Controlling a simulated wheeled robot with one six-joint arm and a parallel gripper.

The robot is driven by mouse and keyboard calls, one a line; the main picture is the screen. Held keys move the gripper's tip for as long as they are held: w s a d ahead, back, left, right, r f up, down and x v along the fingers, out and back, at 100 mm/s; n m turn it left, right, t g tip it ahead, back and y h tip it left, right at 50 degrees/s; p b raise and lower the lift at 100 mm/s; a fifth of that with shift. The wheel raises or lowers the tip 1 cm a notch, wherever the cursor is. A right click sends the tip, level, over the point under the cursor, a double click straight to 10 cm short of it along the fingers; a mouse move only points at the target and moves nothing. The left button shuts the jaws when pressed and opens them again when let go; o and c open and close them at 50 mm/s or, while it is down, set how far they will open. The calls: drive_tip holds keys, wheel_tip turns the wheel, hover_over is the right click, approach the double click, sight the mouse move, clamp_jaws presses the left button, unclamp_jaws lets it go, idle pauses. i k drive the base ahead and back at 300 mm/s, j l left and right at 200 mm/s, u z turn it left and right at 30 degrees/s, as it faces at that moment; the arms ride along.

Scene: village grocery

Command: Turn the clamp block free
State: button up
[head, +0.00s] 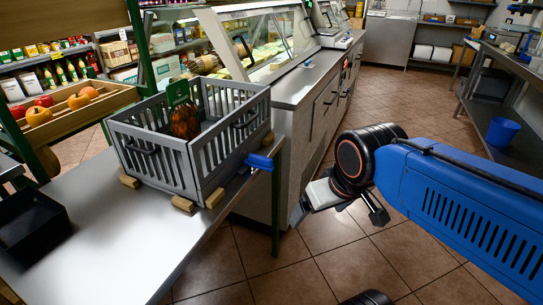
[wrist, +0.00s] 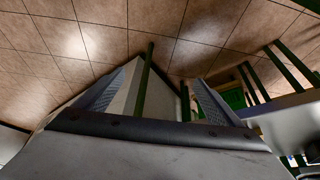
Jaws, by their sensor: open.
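A grey slatted crate (head: 165,152) stands on the steel table (head: 130,255), with small wooden blocks (head: 184,204) against its lower corners. A blue block (head: 260,161) sits at the table's right edge, beside the crate; it may be the clamp block, but I cannot tell for sure. My gripper (head: 338,212) hangs over the floor, to the right of the table and apart from the crate and blue block. In the wrist view, its two fingers (wrist: 155,98) are spread with nothing held between them. The blue block cannot be made out there.
A pineapple-like item (head: 185,121) stands in the crate. A black tray (head: 30,225) lies on the table's left. The steel counter (head: 300,85) with a glass case stands behind. Tiled floor (head: 330,265) is open between table and right-hand shelves, where a blue bin (head: 502,133) stands.

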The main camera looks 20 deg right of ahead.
sight(255, 161)
drive_tip(key=k+j+z, duration=0.6)
drive_tip(key=k+z, duration=0.15)
drive_tip(key=z, duration=0.15)
